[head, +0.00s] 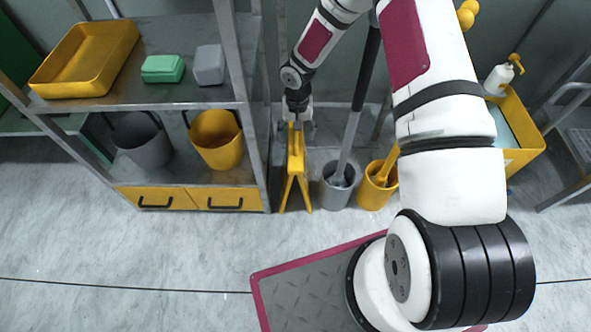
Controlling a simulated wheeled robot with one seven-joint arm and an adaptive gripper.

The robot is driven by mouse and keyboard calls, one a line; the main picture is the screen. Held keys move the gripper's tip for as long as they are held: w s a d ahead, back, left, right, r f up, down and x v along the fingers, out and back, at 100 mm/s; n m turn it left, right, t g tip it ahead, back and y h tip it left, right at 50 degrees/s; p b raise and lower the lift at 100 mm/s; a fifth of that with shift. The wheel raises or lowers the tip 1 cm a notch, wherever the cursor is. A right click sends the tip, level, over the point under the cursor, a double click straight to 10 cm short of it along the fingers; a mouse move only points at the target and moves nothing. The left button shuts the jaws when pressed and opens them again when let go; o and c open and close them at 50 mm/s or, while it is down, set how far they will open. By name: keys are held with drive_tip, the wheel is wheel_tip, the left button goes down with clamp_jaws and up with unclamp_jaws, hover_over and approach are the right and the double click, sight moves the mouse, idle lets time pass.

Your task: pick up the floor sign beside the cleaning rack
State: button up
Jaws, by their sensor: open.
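The floor sign (294,178) is yellow and folds like an A-frame. It stands upright on the floor close to the right side of the metal cleaning rack (258,160). My gripper (298,122) is open and points down at the sign's top edge. Its fingers are small in the head view and appear to be at either side of the top. I cannot tell whether they touch the sign.
A grey bucket (338,188) and a yellow bucket (376,190) with handled tools stand just right of the sign. The rack holds a yellow tray (84,58) and several other items. A yellow cart (524,125) is further right. Floor in front of the sign is clear.

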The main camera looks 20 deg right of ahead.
drive_tip(key=f+b, duration=0.1)
drive_tip(key=f, duration=0.1)
drive_tip(key=f+b, duration=0.1)
drive_tip(key=f, duration=0.3)
drive_tip(key=shift+w+a+f+b, duration=0.2)
drive_tip(key=shift+a+f+b, duration=0.05)
drive_tip(key=shift+b, duration=0.15)
clamp_jaws()
